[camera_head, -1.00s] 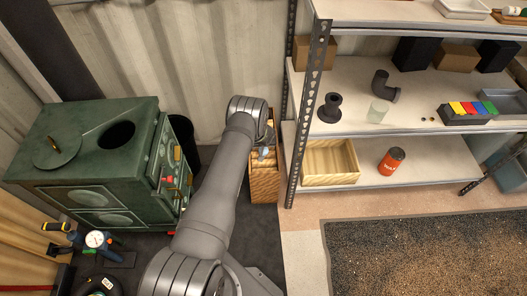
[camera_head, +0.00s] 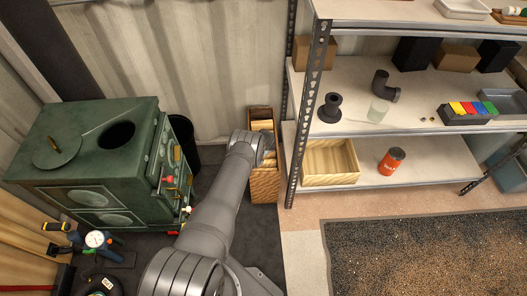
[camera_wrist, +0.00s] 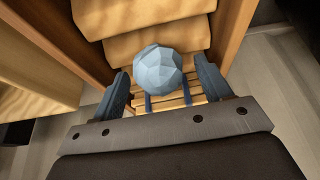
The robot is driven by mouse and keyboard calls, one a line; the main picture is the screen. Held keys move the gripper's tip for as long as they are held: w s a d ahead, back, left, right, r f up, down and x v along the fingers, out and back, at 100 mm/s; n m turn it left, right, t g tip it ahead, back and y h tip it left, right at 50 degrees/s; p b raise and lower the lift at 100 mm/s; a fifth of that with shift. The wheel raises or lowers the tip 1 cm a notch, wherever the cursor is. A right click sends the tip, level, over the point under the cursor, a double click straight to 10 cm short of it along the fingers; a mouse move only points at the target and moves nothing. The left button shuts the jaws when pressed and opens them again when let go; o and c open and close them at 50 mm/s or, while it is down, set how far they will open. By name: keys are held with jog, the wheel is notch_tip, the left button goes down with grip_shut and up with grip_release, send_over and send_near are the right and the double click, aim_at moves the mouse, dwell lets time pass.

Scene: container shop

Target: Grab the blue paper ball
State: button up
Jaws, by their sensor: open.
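The blue paper ball (camera_wrist: 157,68) is a faceted, light blue ball in the upper middle of the wrist view. It lies in a wooden box (camera_wrist: 225,40) with tan, sack-like pieces and slats around it. My gripper (camera_wrist: 160,82) is open, with one blue-grey finger on each side of the ball. I cannot tell whether the fingers touch it. In the head view the box (camera_head: 264,185) stands on the floor between the green stove and the shelf. The wrist of my arm covers part of it there, and the ball is hidden.
The green stove (camera_head: 85,165) stands left of my arm, with a black bin (camera_head: 184,140) behind it. The metal shelf (camera_head: 335,75) rises close on the right, its upright near the box. A corrugated wall (camera_head: 215,60) closes off the back. Dark floor lies around the box.

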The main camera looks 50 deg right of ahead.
jog(key=shift+f, duration=0.2)
jog(key=c, duration=1.1)
jog(key=shift+o, duration=0.2)
jog(key=shift+w+d+r, duration=0.1)
jog(key=shift+r, duration=0.05)
